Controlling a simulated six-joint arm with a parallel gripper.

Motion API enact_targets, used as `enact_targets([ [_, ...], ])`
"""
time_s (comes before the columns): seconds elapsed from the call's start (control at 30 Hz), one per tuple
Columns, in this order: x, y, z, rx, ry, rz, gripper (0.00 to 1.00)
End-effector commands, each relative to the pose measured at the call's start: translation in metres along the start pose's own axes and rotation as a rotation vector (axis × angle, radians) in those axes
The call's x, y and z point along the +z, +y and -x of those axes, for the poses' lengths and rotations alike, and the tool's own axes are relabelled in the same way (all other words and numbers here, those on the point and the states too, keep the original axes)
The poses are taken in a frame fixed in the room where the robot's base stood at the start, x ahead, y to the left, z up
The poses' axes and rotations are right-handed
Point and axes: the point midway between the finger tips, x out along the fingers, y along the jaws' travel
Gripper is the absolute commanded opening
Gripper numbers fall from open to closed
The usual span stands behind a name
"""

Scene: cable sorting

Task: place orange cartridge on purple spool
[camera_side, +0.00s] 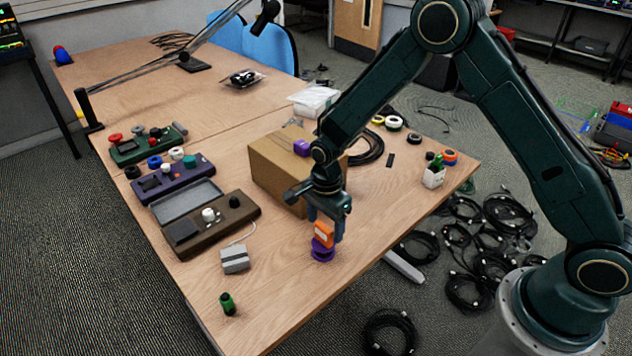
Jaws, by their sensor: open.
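The orange cartridge (323,233) is directly over the purple spool (322,252) and looks to be resting on it, though the view is too small to show the contact clearly. The spool stands on the wooden table near its right edge. My gripper (325,232) points down from above, with its fingers around the upper part of the cartridge. The jaws are open, and part of the cartridge is hidden behind them.
A cardboard box (277,167) with a purple block (301,147) on top stands just behind my gripper. A grey block (235,259) and a green cylinder (228,303) are to the left. The table's front corner is mostly clear.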

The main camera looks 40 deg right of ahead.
Motion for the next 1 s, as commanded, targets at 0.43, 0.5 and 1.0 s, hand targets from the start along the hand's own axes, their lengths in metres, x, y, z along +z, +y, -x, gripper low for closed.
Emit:
enact_targets([
  [0.43,0.000,0.000,0.070,-0.003,0.000,0.000,0.68],
  [0.5,0.000,0.000,0.077,-0.001,0.000,0.000,0.68],
  [1.0,0.000,0.000,0.093,0.000,0.000,0.000,0.68],
])
